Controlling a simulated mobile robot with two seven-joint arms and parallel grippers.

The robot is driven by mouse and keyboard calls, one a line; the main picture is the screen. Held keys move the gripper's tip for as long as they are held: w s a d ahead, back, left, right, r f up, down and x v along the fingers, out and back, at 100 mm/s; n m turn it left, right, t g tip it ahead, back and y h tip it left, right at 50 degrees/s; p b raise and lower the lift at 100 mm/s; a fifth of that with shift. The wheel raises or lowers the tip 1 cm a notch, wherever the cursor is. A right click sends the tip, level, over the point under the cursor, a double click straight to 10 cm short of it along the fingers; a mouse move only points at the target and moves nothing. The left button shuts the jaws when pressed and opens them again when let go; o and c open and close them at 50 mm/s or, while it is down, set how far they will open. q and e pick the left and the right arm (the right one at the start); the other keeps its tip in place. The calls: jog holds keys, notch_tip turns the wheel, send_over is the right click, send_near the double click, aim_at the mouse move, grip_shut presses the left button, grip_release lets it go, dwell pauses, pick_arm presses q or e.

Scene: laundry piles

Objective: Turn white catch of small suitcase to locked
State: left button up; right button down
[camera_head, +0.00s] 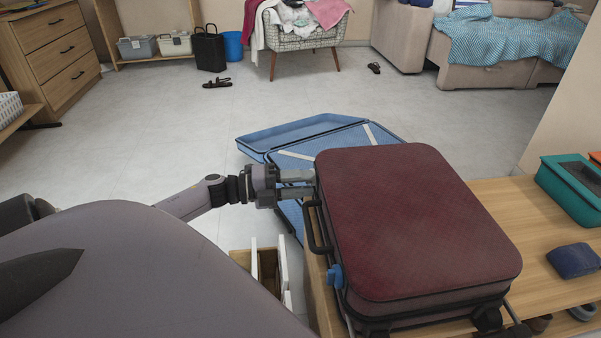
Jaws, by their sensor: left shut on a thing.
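The small suitcase (415,215) is dark red and lies flat, lid closed, on a wooden bench (530,225). A black handle (316,228) and a blue catch (337,277) show on its left side. My left gripper (312,183) reaches in from the left at the far end of that side, beyond the handle. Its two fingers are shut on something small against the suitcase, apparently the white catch. The fingers cover the catch, so its position cannot be seen. My right gripper is not in view.
An open blue suitcase (300,140) lies on the floor behind the red one. A teal case (570,187) and a dark blue pouch (573,260) are on the bench at right. A narrow wooden box (283,270) stands left of the bench. The floor beyond is mostly clear.

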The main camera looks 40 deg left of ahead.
pick_arm(q)
jog(key=shift+a, duration=0.1)
jog(key=o, duration=1)
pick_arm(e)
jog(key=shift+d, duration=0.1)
pick_arm(q)
jog(key=shift+p+v, duration=0.85)
jog(key=shift+v, duration=2.7)
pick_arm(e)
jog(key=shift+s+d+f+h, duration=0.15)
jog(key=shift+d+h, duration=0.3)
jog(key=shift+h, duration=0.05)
